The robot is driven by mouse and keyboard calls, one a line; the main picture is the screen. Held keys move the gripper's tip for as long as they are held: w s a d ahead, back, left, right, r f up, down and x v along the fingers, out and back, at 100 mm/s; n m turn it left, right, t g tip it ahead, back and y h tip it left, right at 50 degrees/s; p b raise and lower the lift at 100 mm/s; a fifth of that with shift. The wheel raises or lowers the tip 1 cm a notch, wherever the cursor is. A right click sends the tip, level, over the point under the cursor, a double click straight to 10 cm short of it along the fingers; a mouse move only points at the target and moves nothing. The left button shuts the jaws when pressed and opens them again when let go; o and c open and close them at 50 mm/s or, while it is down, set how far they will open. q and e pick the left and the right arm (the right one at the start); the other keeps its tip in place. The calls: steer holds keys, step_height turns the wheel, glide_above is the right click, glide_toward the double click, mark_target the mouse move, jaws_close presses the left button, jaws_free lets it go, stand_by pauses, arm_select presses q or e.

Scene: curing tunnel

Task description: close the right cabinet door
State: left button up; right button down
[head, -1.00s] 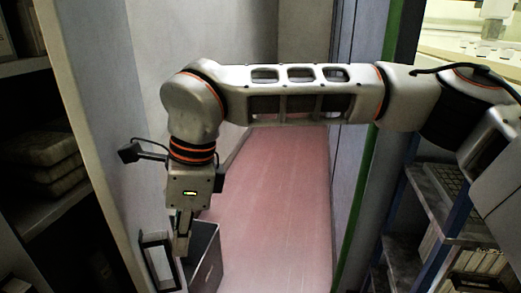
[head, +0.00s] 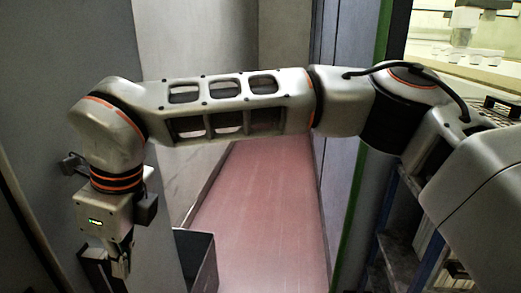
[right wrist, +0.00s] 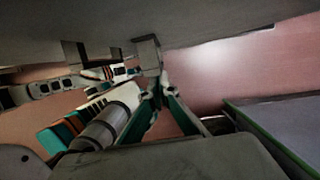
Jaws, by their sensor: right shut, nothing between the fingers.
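The right cabinet door (head: 55,90) is a tall plain grey panel at the left of the head view. A dark bar-like handle (head: 92,262) stands out from it low down, partly hidden by my gripper. My right gripper (head: 121,268) points down at the handle, shut and empty. In the right wrist view its fingertips (right wrist: 160,85) are close to a grey handle post (right wrist: 148,55) on the panel (right wrist: 220,25); I cannot tell whether they touch. My left gripper is out of view.
A dark open box (head: 203,258) stands on the floor right of my gripper. A pink floor lane (head: 265,210) runs back, clear. At right are a green-edged post (head: 365,180) and a blue-framed shelf rack (head: 395,240).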

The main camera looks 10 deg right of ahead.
steer(key=shift+a+m, duration=0.5)
steer(key=shift+a, duration=0.75)
steer(key=shift+a+r, duration=0.1)
